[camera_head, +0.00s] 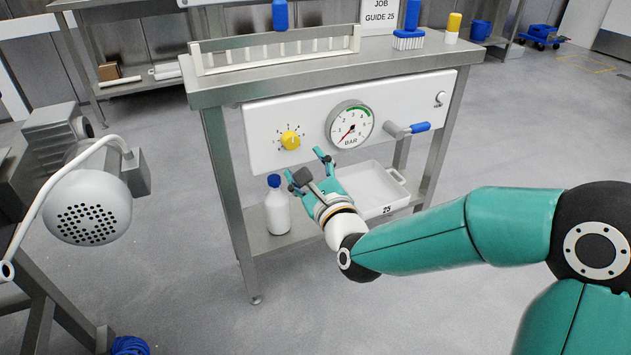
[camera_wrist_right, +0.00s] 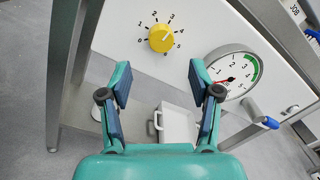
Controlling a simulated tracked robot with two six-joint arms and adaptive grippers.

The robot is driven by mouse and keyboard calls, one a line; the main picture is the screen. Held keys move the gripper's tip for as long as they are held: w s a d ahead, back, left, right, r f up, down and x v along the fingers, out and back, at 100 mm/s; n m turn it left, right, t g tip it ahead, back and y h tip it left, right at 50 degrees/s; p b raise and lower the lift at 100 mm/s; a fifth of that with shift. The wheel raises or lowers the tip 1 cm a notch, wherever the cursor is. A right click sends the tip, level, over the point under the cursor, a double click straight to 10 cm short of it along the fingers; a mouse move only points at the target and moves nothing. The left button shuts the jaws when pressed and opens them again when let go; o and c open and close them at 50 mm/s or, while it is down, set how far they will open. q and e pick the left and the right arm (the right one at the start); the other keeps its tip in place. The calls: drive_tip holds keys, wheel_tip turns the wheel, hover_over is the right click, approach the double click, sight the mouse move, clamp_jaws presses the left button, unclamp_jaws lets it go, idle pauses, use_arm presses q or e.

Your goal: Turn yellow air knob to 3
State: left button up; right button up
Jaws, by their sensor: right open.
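The yellow air knob (camera_head: 291,140) is on the left part of a white panel on the front of a steel bench. It also shows at the top of the right wrist view (camera_wrist_right: 161,38), ringed by black ticks and numbers. I cannot tell which number it points to. My right gripper (camera_head: 304,164) is open and empty, below and in front of the panel, apart from the knob. In the wrist view its two fingers (camera_wrist_right: 158,78) are spread wide, with the knob above the gap between them. My left gripper is out of view.
A round BAR gauge (camera_head: 351,125) is right of the knob, its red needle at the low end. A blue-handled lever (camera_head: 420,127) sticks out further right. A white bottle (camera_head: 278,208) and white tray (camera_head: 372,190) stand on the lower shelf.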

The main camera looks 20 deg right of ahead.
drive_tip(key=s, duration=0.4)
drive_tip(key=shift+s+f, duration=0.15)
drive_tip(key=shift+s, duration=0.25)
